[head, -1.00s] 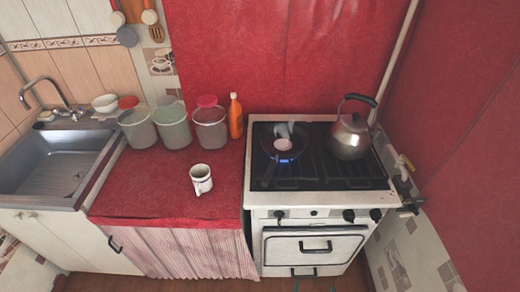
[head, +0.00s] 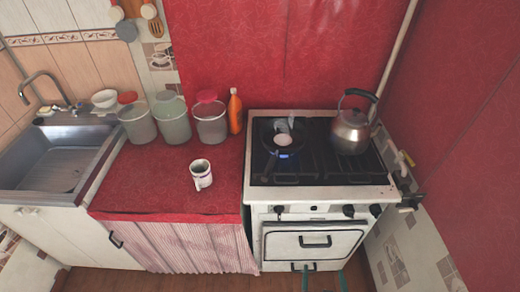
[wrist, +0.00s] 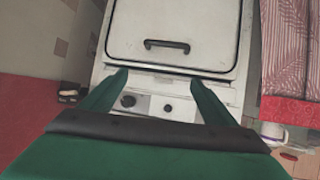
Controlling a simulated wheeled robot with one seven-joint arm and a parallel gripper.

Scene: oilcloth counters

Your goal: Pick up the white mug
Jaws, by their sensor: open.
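The white mug (head: 201,170) stands upright on the red oilcloth counter (head: 150,190), left of the stove. It has a dark band, and its handle points toward the front. My gripper (head: 324,279) shows only as two green fingertips at the bottom edge of the head view, in front of the stove, low and well to the right of the mug. In the wrist view my gripper (wrist: 160,82) is open and empty, its fingers spread before the white oven front (wrist: 180,35).
Three lidded containers (head: 173,125) and an orange bottle (head: 235,110) stand behind the mug. The stove (head: 320,195) carries a pan (head: 270,138) and a kettle (head: 350,130). A sink (head: 50,170) is at the left. The counter around the mug's front is clear.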

